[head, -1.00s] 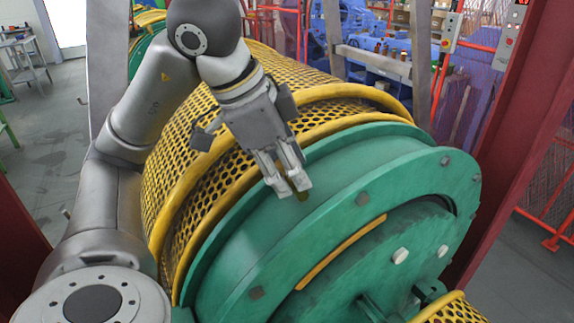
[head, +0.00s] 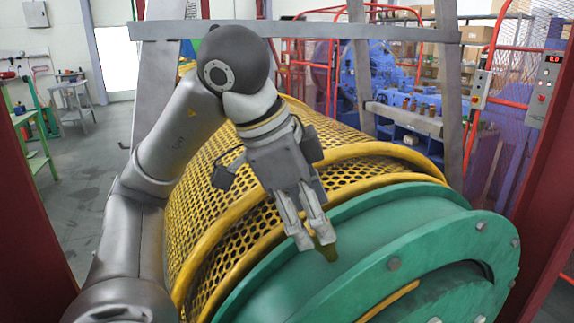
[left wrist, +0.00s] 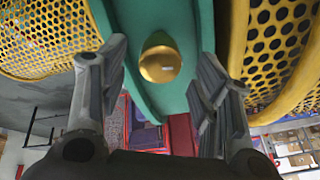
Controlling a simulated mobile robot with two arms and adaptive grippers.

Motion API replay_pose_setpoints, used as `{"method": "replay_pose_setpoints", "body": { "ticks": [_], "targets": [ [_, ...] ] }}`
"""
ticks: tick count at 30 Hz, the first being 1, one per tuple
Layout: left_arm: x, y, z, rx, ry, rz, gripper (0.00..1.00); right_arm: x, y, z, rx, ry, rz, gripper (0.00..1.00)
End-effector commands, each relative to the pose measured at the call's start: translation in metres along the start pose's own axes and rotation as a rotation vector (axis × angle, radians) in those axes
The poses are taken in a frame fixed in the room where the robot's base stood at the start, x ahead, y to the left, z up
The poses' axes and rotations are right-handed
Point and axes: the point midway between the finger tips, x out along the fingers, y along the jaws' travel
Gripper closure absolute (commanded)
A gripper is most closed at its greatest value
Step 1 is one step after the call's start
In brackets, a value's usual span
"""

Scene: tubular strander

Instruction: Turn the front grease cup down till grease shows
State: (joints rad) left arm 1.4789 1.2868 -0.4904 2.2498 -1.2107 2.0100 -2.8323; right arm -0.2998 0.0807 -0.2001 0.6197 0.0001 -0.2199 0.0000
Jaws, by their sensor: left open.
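My left gripper (head: 308,240) points down at the cup and is open. In the left wrist view its two fingers (left wrist: 160,75) stand to either side of the cup with gaps. I see no grease around the cup. My right gripper is out of view.
The yellow perforated drum guard (head: 225,170) lies left of and behind the green end. Dark red posts (head: 545,170) stand at the right, near a control box (head: 545,80). A grey crossbar (head: 300,31) spans the back. Open floor (head: 80,190) is at the left.

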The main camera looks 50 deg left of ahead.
Motion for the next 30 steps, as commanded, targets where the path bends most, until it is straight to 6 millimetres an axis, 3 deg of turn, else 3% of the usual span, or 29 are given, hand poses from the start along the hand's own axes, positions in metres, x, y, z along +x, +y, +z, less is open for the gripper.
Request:
{"method": "replay_pose_setpoints", "body": {
  "ticks": [30],
  "targets": [
    [-0.059,0.0,0.0,-0.001,0.003,-0.002,0.42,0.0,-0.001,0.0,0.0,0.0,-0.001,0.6]
  ]
}}
